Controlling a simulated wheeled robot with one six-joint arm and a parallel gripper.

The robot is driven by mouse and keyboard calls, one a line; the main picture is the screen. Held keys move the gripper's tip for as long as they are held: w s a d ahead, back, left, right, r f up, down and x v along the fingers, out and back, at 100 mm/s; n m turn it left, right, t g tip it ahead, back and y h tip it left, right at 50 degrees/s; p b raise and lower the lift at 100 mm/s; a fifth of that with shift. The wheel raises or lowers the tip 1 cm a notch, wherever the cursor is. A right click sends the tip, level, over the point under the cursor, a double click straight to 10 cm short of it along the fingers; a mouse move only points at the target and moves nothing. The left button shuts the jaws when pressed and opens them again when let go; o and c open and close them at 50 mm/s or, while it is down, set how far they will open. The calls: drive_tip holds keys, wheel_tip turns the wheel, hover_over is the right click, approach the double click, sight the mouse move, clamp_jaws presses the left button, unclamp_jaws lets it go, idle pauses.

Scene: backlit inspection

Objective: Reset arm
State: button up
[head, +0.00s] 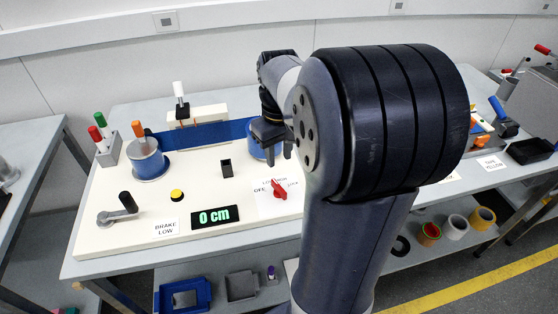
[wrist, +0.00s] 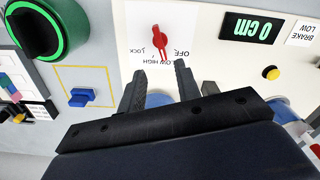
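My gripper (head: 277,152) hangs over the cream panel (head: 135,205), in front of a blue round part (head: 255,152) and beyond the red selector knob (head: 278,190). In the wrist view its two dark fingers (wrist: 158,76) stand apart with nothing held between them. The blue part (wrist: 158,100) shows beneath the fingers there, partly hidden by the gripper body. The red knob (wrist: 161,43) lies past the fingertips, apart from them. My arm hides the right part of the panel in the head view.
Upright coloured handles (head: 104,138) stand at left. A green-ringed black part (wrist: 45,30) and a blue block (wrist: 82,97) show in the wrist view.

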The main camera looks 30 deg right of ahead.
sight(279, 186)
idle(0.3)
wheel_tip(279, 186, down, 11)
drive_tip(key=shift+r, duration=0.1)
idle(0.4)
idle(0.4)
